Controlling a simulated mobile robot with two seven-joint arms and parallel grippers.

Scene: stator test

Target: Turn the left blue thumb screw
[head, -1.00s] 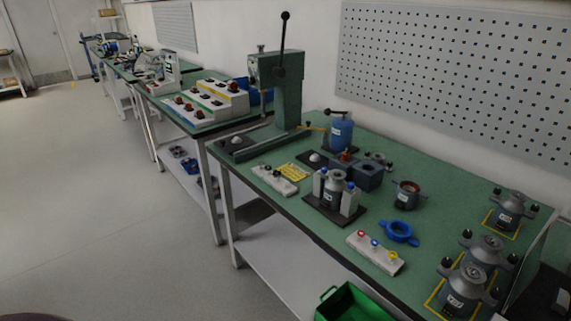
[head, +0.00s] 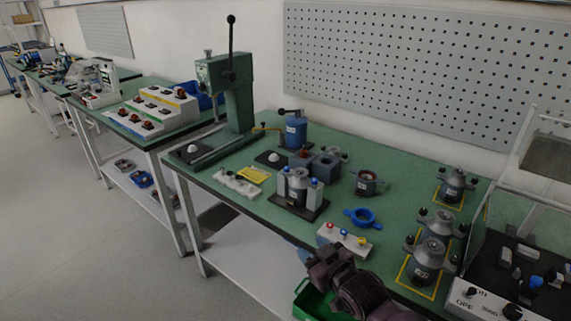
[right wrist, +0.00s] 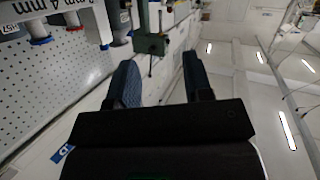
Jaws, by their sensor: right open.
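A fixture with a black base (head: 284,202) and two pale posts stands mid-bench in the head view, a grey stator (head: 298,185) between the posts. Small blue parts show on the posts, on the left one (head: 281,172) and the right one (head: 314,183); they are too small to tell as thumb screws. My right gripper (head: 318,258) is at the bench's front edge, apart from the fixture, to its lower right. In the right wrist view its two fingers (right wrist: 160,80) are apart with nothing between. My left gripper is out of view.
A white block (head: 343,240) with red, blue and yellow rings lies close behind my right gripper. A green press (head: 235,95) stands left. A green bin (head: 304,302) is below.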

